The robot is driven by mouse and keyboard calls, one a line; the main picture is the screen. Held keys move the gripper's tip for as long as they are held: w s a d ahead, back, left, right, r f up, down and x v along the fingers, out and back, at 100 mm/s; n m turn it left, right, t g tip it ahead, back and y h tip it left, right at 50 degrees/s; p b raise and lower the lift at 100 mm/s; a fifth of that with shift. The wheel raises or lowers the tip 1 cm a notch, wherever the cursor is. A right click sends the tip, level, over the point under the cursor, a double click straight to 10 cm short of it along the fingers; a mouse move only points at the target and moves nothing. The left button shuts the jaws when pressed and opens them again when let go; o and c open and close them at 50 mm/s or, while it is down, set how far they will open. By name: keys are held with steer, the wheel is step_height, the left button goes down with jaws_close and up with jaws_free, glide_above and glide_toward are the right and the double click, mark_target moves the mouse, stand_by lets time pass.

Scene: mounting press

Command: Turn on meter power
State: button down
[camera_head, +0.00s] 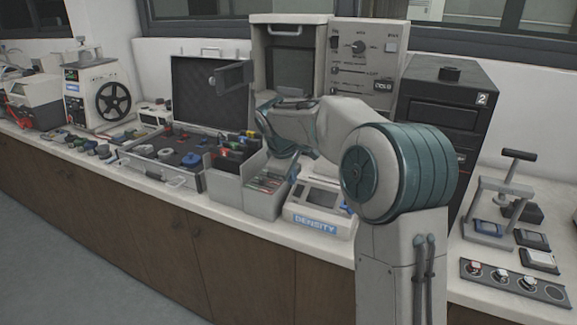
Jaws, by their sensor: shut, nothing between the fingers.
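The likely meter is a small pale bench unit with a blue DENSITY label (315,223) on its front, a dark sloping display (322,197) and dark parts beside it. It stands at the counter's front edge, left of my arm's column. I cannot make out a power switch or whether the display is lit. My arm reaches left above and behind the unit and bends down at its teal end. I cannot make out the fingers of my gripper there, nor whether they touch anything.
Left of the unit are a grey bin (228,185) of small parts and an open case (162,178). Behind stand a grey press cabinet (372,70) and a black cabinet (450,90). A small stand (487,195) and a control strip (512,284) are at right.

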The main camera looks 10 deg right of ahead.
mark_target(297, 194)
steer(key=x, duration=0.6)
steer(key=shift+f+b, duration=0.5)
steer(key=shift+b, duration=0.45)
steer(key=shift+r+p, duration=0.3)
steer(key=shift+r+p, duration=0.75)
steer(key=shift+r, duration=0.05)
